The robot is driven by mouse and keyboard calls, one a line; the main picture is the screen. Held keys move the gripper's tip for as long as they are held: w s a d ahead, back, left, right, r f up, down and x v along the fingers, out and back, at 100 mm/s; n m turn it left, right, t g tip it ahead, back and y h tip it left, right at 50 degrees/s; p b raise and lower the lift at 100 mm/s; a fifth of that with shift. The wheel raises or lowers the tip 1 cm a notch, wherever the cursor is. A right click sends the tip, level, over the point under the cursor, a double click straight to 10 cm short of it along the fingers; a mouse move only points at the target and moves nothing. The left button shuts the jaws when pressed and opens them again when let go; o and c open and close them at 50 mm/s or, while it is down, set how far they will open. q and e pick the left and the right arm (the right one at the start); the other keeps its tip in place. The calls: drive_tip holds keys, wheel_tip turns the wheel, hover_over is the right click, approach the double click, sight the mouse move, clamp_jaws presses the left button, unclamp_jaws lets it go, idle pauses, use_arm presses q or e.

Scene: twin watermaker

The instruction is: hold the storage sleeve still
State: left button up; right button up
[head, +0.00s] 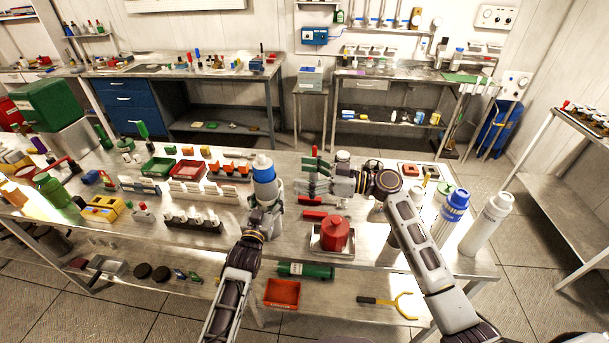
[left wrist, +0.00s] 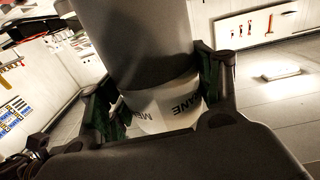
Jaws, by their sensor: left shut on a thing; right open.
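In the left wrist view the sleeve (left wrist: 165,110) stands between my two fingers, with a dark grey body and a white band of partly hidden black lettering. Its lower end is hidden by my gripper. My right gripper (head: 312,186) is open, pointing left, to the right of the sleeve and apart from it.
A red lidded pot (head: 335,233) stands on a small tray in front of my right gripper. Blue-capped (head: 455,205) and white (head: 487,222) bottles stand at the bench's right end. Red (head: 188,169) and green (head: 157,168) bins and several small parts crowd the left side.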

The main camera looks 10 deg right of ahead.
use_arm(q)
drive_tip(key=shift+r, duration=0.1)
drive_tip(key=o, duration=1.4)
drive_tip(key=shift+s, duration=0.15)
drive_tip(key=shift+s+a, duration=0.3)
drive_tip(key=shift+s, duration=0.3)
drive_tip(key=v, duration=1)
drive_tip(key=shift+s, duration=0.2)
